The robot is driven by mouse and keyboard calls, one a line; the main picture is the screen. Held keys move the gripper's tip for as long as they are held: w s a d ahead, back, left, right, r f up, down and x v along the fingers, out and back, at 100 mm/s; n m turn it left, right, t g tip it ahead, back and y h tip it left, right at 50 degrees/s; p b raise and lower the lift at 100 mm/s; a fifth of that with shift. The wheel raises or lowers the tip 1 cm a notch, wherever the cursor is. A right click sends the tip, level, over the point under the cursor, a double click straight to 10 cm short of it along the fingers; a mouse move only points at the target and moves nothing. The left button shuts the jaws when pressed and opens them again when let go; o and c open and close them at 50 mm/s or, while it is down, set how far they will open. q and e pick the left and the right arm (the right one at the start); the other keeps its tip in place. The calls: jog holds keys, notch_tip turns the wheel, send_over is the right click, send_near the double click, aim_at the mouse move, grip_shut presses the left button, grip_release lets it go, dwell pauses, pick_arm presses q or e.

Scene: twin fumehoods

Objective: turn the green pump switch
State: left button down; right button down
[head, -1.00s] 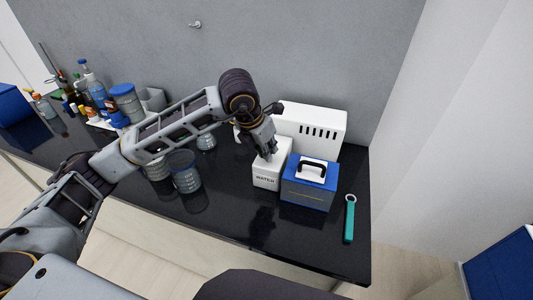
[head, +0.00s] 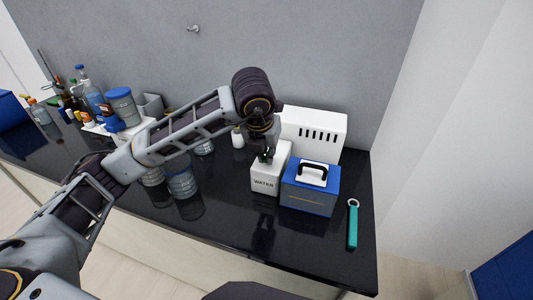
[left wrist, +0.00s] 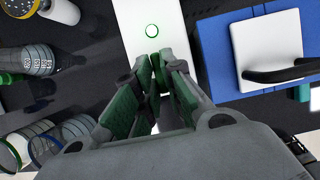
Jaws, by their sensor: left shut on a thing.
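The white box marked WATER (head: 265,182) stands on the black bench, and my left gripper (head: 265,156) points down onto its top. My right gripper is in no view.
A blue box with a black handle (head: 310,200) stands close on the right. A white vented unit (head: 325,122) is behind. A teal tool (head: 352,228) lies near the bench's right edge. Beakers (head: 181,184) and bottles stand to the left. The front middle is clear.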

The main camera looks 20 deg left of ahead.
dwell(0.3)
pick_arm(q)
jog(key=c, duration=1.5)
grip_release()
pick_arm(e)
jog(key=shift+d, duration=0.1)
pick_arm(q)
jog(key=shift+r, duration=0.1)
jog(key=shift+v, duration=5.9)
